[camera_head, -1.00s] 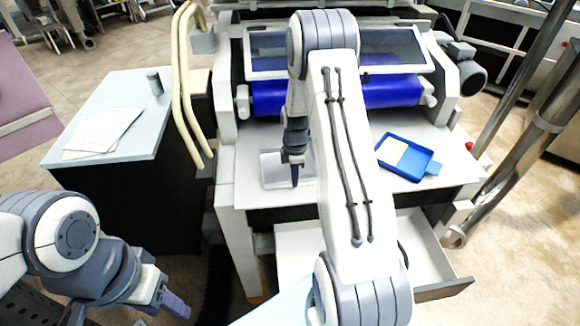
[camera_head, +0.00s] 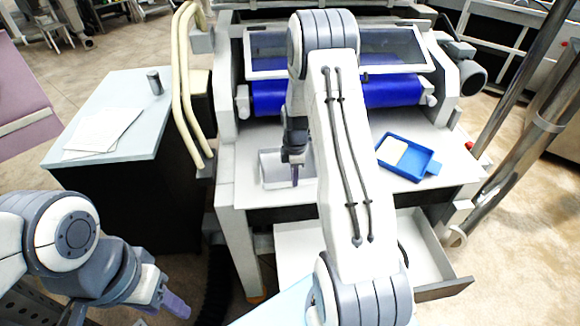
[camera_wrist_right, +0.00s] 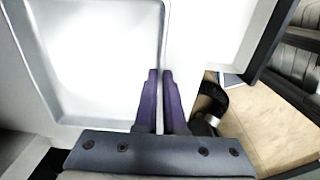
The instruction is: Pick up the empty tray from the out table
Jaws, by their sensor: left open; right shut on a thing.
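The empty tray (camera_head: 270,172) is white and shallow, on the white out table in front of the blue roller. My right arm reaches over the table and hides part of the tray's right side. My right gripper (camera_head: 295,174) is shut on the tray's rim. In the right wrist view the purple fingers (camera_wrist_right: 164,95) close on the rim of the tray (camera_wrist_right: 90,60), whose bare inside fills the upper left. I cannot tell whether the tray is clear of the table. My left gripper (camera_head: 172,302) is open and empty at the lower left, away from the table.
The roller machine (camera_head: 390,92) stands behind. An open drawer (camera_head: 425,255) juts out below. A side desk with papers (camera_head: 103,130) is at left.

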